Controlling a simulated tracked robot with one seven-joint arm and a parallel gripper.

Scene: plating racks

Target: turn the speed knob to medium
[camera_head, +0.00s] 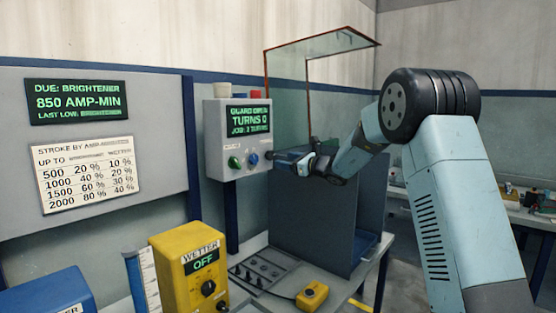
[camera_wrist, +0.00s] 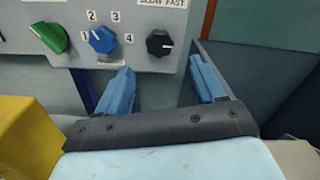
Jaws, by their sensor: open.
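The speed knob (camera_wrist: 159,43) is a black dial on the grey control box (camera_wrist: 140,62), under a label reading SLOW FAST. Its white mark lies on its right side. My gripper (camera_wrist: 163,66) is open and empty. Its two blue fingers stand apart below the knob in the wrist view, one to the left and one to the right of it, and neither visibly touches it. In the head view my gripper (camera_head: 284,157) is at the right of the control box (camera_head: 214,122), and the black knob is hard to make out beside the fingers.
A blue knob (camera_wrist: 102,39) numbered 1 to 4 and a green knob (camera_wrist: 50,38) sit left of the speed knob. A raised clear guard (camera_head: 290,95) with red edges is behind the gripper. A dark tank (camera_head: 315,220) stands below; a yellow WETTER box (camera_head: 172,270) stands front left.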

